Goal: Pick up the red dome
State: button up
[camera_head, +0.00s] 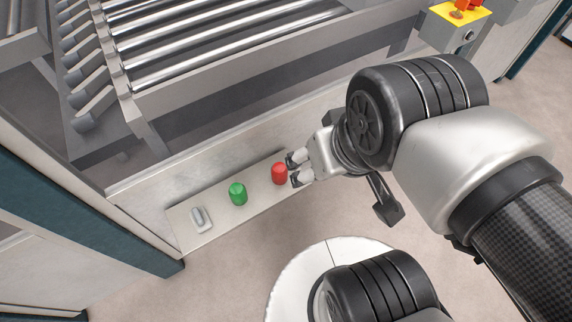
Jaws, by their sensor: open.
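The red dome (279,173) is a small upright red piece on a narrow grey panel (218,215) at the middle of the head view. My gripper (293,171) is at its right side, with the two fingertips apart and pointing left toward it. The fingertips are very close to the dome's right edge. I cannot tell whether they touch it or sit at its height. The dome's left side and top are in plain sight.
A green dome (238,194) and a grey switch (200,217) sit left of the red dome on the same panel. A roller conveyor (220,50) stands behind. A yellow box with a red button (462,12) is at the upper right.

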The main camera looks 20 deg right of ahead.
aim_at(280, 173)
jog(key=l+u, duration=0.3)
jog(key=l, duration=0.4)
jog(key=l+u, duration=0.25)
jog(key=l, duration=0.45)
